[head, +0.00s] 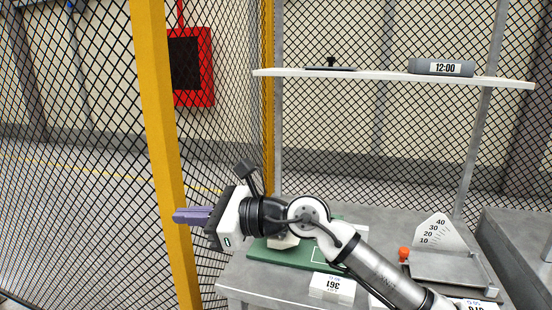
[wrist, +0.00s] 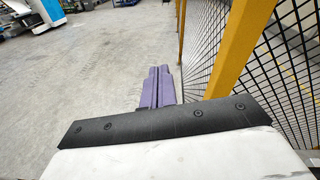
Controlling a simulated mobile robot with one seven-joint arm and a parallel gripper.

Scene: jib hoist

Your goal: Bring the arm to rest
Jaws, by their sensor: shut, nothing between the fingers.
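My gripper (head: 192,215) has purple fingers that are shut with nothing between them. In the head view it points left, in front of the yellow post (head: 162,150), and I cannot tell how far it is from the post. My arm reaches in from the lower right, over the grey table (head: 235,275). In the wrist view my fingers (wrist: 158,87) lie together over bare concrete floor.
A yellow post (wrist: 232,45) and black mesh fence stand right of my fingers in the wrist view. Under my arm lies a green board (head: 285,257). A scale with an orange knob (head: 403,254) stands at right.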

